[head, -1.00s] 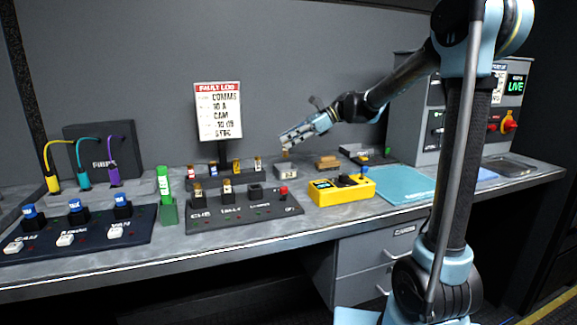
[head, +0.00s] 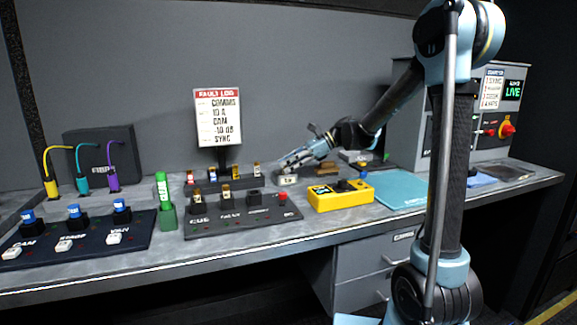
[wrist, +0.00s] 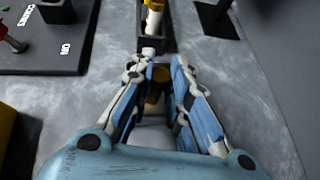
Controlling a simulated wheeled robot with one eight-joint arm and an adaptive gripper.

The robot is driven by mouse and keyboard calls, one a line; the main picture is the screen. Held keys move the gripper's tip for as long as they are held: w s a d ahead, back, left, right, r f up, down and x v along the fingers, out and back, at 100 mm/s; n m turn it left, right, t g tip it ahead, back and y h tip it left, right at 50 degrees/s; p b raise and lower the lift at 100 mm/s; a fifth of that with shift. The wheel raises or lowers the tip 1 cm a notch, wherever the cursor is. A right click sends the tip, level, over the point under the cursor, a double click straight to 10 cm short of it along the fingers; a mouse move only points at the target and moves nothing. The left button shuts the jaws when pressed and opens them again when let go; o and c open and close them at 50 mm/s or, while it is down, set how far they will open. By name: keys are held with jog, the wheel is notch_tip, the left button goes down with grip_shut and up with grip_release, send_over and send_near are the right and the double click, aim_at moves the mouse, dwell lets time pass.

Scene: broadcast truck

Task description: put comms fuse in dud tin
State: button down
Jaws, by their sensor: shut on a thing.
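My gripper (head: 289,163) is low over the bench, just above a small pale tin with a dark mark (head: 288,180), which looks like the dud tin; its label is too small to read. In the wrist view my gripper (wrist: 163,68) has its fingers closed around a small brown fuse (wrist: 158,77), apparently the comms fuse. The fingers hide part of it. I cannot tell whether the fuse's lower end is inside the tin. The comms socket (wrist: 57,10) is black and looks empty.
A fuse rack (head: 238,178) with several fuses stands left of the tin. The fuse panel (head: 230,222) lies in front of it. A yellow tester (head: 325,197) is at the front right. A teal mat (head: 405,190) lies farther right. The fault log sign (head: 218,115) stands behind.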

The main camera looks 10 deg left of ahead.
jog(key=c, duration=1.8)
grip_release()
jog(key=v, duration=1.2)
